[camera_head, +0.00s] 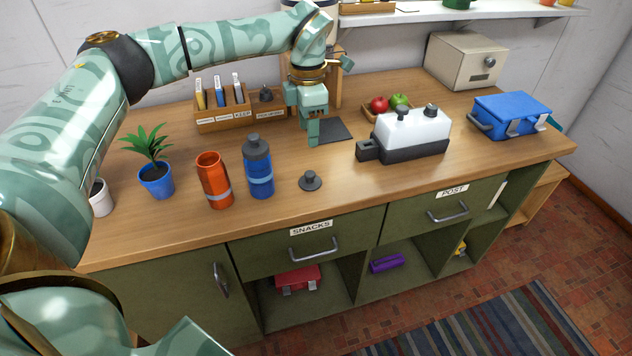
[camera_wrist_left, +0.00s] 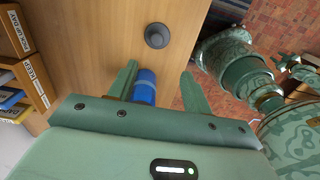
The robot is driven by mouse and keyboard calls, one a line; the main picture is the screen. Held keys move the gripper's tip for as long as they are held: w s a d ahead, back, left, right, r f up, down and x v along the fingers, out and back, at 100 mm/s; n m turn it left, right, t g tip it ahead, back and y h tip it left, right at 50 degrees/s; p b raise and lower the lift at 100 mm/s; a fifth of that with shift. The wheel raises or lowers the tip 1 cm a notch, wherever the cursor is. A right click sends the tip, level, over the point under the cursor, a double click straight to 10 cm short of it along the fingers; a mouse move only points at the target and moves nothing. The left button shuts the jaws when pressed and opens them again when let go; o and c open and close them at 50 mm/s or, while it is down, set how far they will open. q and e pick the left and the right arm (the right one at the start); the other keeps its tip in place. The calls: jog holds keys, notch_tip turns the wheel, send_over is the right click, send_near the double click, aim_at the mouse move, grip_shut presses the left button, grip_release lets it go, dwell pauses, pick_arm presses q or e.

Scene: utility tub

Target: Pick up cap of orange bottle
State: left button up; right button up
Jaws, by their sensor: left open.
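The orange bottle (camera_head: 214,182) stands upright and uncapped on the wooden counter, with its dark mouth open at the top. A dark grey cap (camera_head: 310,181) with a round knob lies by itself on the counter, right of the blue bottle (camera_head: 259,172), which wears its own grey cap. My left gripper (camera_head: 313,138) is open and empty, pointing down behind the loose cap and apart from it. In the left wrist view the cap (camera_wrist_left: 157,35) lies beyond the fingertips, and part of the blue bottle (camera_wrist_left: 145,88) shows between the fingers.
A potted plant (camera_head: 157,180) stands left of the orange bottle. A wooden organizer (camera_head: 224,122) is at the back. A white-and-black appliance (camera_head: 408,135), a fruit tray (camera_head: 372,114) and a blue toolbox (camera_head: 512,114) are to the right. The counter around the cap is clear.

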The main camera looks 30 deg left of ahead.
pick_arm(q)
jog(key=b, duration=0.2)
send_over(310, 173)
jog(key=f, duration=0.8)
jog(key=shift+s+d+f, duration=0.15)
jog(key=shift+s+f, duration=0.15)
jog(key=shift+f, duration=0.1)
jog(key=f, duration=0.1)
jog(key=f+b, duration=0.1)
jog(key=f, duration=0.3)
jog(key=shift+w+a+b, duration=0.2)
jog(key=shift+w+b, duration=0.15)
jog(key=shift+b, duration=0.05)
jog(key=shift+c, duration=0.3)
pick_arm(e)
jog(key=f, duration=0.1)
jog(key=s+f, duration=0.1)
jog(key=s+d+f, duration=0.1)
jog(key=f, duration=0.1)
pick_arm(q)
jog(key=c, duration=1)
